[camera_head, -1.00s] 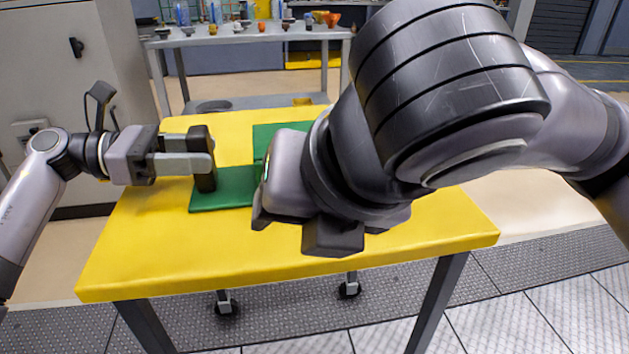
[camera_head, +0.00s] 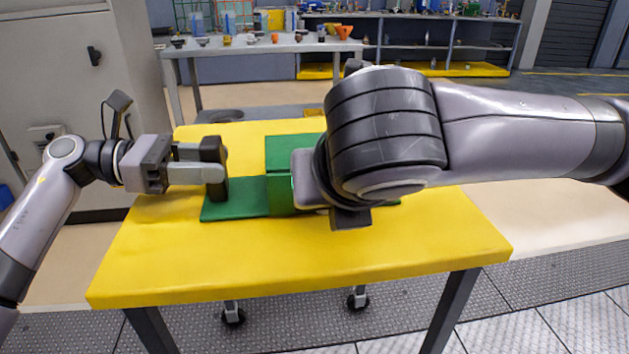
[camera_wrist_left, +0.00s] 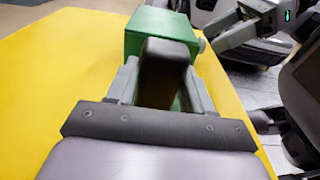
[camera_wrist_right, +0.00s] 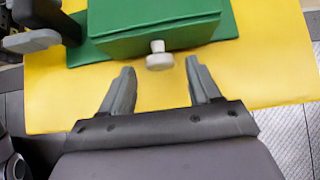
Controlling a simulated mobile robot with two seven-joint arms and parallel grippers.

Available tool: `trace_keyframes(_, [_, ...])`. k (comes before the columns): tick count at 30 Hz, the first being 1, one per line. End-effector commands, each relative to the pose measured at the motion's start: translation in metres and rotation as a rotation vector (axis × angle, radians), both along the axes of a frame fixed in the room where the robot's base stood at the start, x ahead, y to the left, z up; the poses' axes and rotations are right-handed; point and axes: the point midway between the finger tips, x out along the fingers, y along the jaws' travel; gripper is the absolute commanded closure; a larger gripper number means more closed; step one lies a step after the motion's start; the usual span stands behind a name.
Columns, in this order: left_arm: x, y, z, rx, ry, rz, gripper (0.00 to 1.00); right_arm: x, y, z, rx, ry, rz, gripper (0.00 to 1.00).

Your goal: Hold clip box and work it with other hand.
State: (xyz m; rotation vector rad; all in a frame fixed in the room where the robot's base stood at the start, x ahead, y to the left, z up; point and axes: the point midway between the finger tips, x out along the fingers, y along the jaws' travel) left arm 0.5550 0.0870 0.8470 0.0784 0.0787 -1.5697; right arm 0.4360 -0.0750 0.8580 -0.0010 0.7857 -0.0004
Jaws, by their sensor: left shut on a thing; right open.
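The clip box is a green box (camera_head: 281,193) on a green base plate (camera_head: 234,205), with a black upright handle (camera_head: 214,165) at its left end. A pale round knob (camera_wrist_right: 159,58) sticks out of the box's side. My left gripper (camera_head: 212,173) is shut on the black handle; its fingers flank it in the left wrist view (camera_wrist_left: 160,85). My right gripper (camera_wrist_right: 160,68) is open, its two fingers spread either side of the knob's line and a little short of it. In the head view, my right arm hides the knob and the right fingers.
The box stands on a yellow-topped table (camera_head: 290,255), whose front is clear. A grey bench (camera_head: 265,47) with small parts stands behind it. A grey cabinet (camera_head: 80,110) is at the left.

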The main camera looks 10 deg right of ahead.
Motion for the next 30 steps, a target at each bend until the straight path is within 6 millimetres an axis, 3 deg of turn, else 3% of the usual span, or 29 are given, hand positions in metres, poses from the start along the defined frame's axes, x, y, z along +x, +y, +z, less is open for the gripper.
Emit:
trace_keyframes(6, [0.000,0.000,0.000,-0.001,0.000,0.000,0.73,0.017,0.000,-0.017,0.001,0.002,-0.001,0.38])
trace_keyframes(16, [0.000,0.000,0.000,-0.001,0.000,0.000,0.73,0.020,0.000,-0.020,0.001,0.000,0.000,0.38])
trace_keyframes(17, [0.000,0.000,0.000,-0.001,0.000,0.000,0.73,0.020,0.000,-0.020,0.001,0.000,0.000,0.41])
trace_keyframes(22, [0.000,0.000,0.000,-0.001,0.000,0.000,0.73,0.020,0.000,-0.020,0.001,0.000,0.000,0.97])
trace_keyframes(26, [0.000,0.000,0.000,-0.001,0.000,0.000,0.73,0.019,0.000,-0.019,0.001,0.000,0.001,1.00])
trace_keyframes(30, [0.000,0.000,0.000,0.000,0.000,0.001,0.73,0.006,0.002,-0.019,0.001,0.001,0.004,1.00])
